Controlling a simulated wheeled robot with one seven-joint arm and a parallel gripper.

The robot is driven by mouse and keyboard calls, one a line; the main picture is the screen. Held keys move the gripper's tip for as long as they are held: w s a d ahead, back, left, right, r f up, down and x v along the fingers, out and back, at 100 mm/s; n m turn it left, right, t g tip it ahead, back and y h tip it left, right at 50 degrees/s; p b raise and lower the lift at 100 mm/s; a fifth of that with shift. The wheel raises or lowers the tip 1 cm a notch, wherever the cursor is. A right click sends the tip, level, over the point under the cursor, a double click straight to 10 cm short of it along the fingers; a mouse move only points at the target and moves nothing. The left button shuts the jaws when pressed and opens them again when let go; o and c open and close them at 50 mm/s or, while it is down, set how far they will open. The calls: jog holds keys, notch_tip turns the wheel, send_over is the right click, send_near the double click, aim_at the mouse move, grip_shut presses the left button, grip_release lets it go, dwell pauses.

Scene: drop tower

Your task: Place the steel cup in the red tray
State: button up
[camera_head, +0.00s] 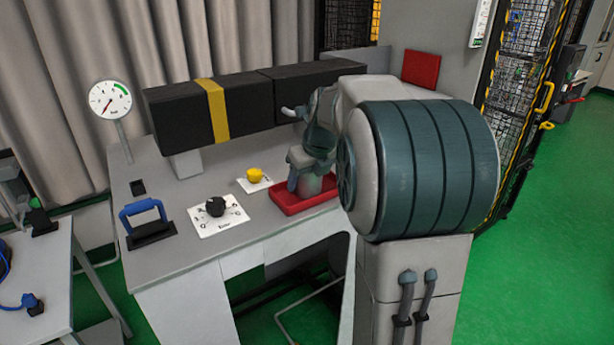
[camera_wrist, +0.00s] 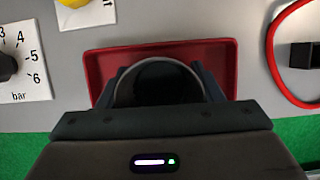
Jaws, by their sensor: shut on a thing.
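The steel cup (camera_head: 308,183) is between the fingers of my gripper (camera_head: 306,178), which is shut on it. In the wrist view the cup's round rim and dark inside (camera_wrist: 158,85) show between the two fingers (camera_wrist: 160,88). The red tray (camera_head: 287,203) lies on the grey bench, near its front edge. In the wrist view the tray (camera_wrist: 107,62) surrounds the cup on the far side and both sides. The cup is over or in the tray. Whether its base touches the tray floor I cannot tell. My gripper and arm hide part of the tray.
A yellow knob (camera_head: 255,174) on a white plate stands behind the tray. A black dial (camera_head: 216,206) on a white plate and a blue handle (camera_head: 143,210) are to the left. A long black box (camera_head: 250,100) with a yellow band runs behind. In the wrist view a red cable (camera_wrist: 272,52) lies right of the tray.

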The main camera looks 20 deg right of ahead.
jog(key=shift+f, duration=0.15)
jog(key=o, duration=1.1)
